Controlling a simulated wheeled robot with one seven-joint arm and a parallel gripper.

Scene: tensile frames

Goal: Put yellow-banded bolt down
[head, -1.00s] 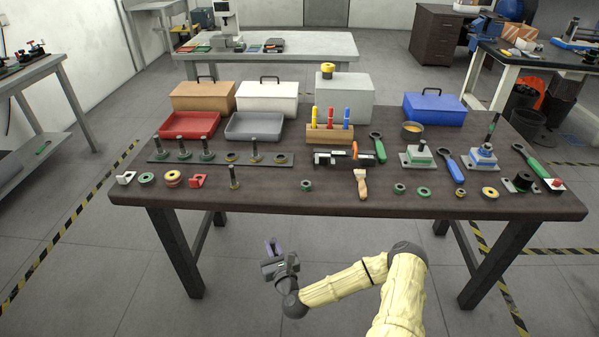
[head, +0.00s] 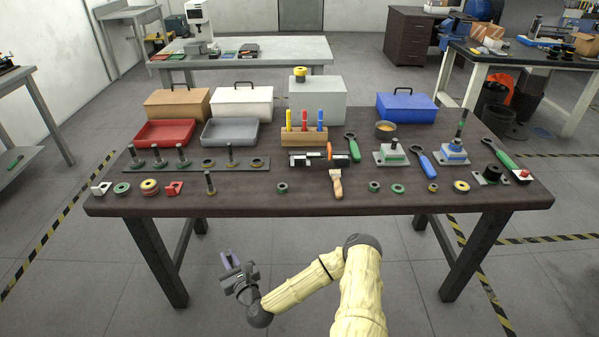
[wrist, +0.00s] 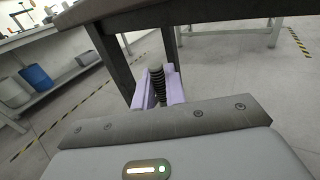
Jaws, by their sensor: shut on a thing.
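My gripper (head: 229,258) is in front of the table's front edge, below the level of the tabletop. In the wrist view its pale purple fingers are shut on a dark threaded bolt (wrist: 158,84). No yellow band shows on the held bolt; its lower part is hidden behind the gripper body. On the table (head: 300,204), a dark strip (head: 196,163) at the left carries several upright bolts with green or yellowish bases and one ring without a bolt. Another upright bolt (head: 210,183) with a yellowish base stands in front of the strip.
Rings and red and white blocks line the front left. A brush (head: 337,184) lies at front centre. A red tray (head: 165,133) and a grey tray (head: 229,132) sit behind the strip. Clamps and green- and blue-handled tools fill the right. Bare tabletop lies between the upright bolt and the brush, around a small ring.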

